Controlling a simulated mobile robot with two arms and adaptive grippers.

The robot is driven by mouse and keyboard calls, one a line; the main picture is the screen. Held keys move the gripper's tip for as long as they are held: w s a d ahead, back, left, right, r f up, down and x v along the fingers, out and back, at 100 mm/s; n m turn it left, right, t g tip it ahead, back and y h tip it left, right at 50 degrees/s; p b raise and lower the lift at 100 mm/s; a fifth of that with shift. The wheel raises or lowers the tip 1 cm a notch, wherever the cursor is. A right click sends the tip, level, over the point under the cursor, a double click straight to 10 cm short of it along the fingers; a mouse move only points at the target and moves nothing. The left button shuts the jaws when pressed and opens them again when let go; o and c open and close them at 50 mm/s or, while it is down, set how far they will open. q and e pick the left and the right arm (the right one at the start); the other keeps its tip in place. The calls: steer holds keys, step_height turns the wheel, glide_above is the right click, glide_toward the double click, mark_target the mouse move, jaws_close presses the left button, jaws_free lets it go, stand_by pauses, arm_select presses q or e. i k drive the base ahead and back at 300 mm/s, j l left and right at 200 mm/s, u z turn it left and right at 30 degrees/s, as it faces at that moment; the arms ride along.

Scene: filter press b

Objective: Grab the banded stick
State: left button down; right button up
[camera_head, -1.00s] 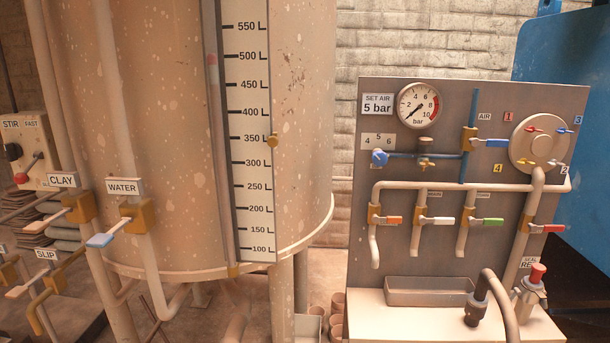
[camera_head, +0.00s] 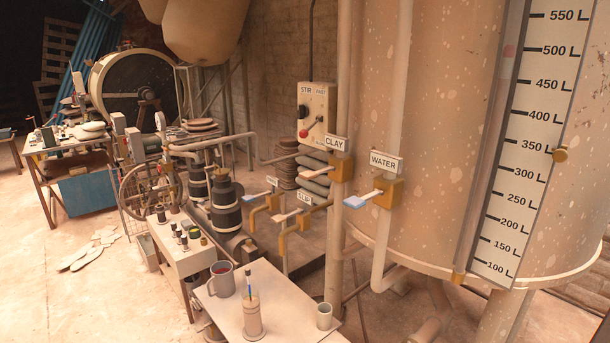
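A thin upright stick (camera_head: 249,286) with a blue part stands in a beige holder (camera_head: 252,318) on the small pale table at the bottom centre. It may be the banded stick, but it is too small to make out bands clearly. Its lower end is hidden in the holder. Neither of my grippers is in view.
The pale table (camera_head: 290,322) also bears a grey mug (camera_head: 222,282) with red contents and a small cup (camera_head: 324,316). A low table (camera_head: 180,262) with small jars stands behind it. The tank (camera_head: 450,130) and its water valve (camera_head: 383,193) rise at right. Floor at left is mostly clear.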

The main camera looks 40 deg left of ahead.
mark_target(247, 269)
steer(key=u, duration=1.8)
steer(key=i+j+u, duration=0.2)
steer(key=i+j, duration=0.2)
steer(key=i+j+u, duration=0.2)
steer(key=i, duration=0.35)
steer(key=k+j, duration=0.05)
steer(key=j, duration=0.05)
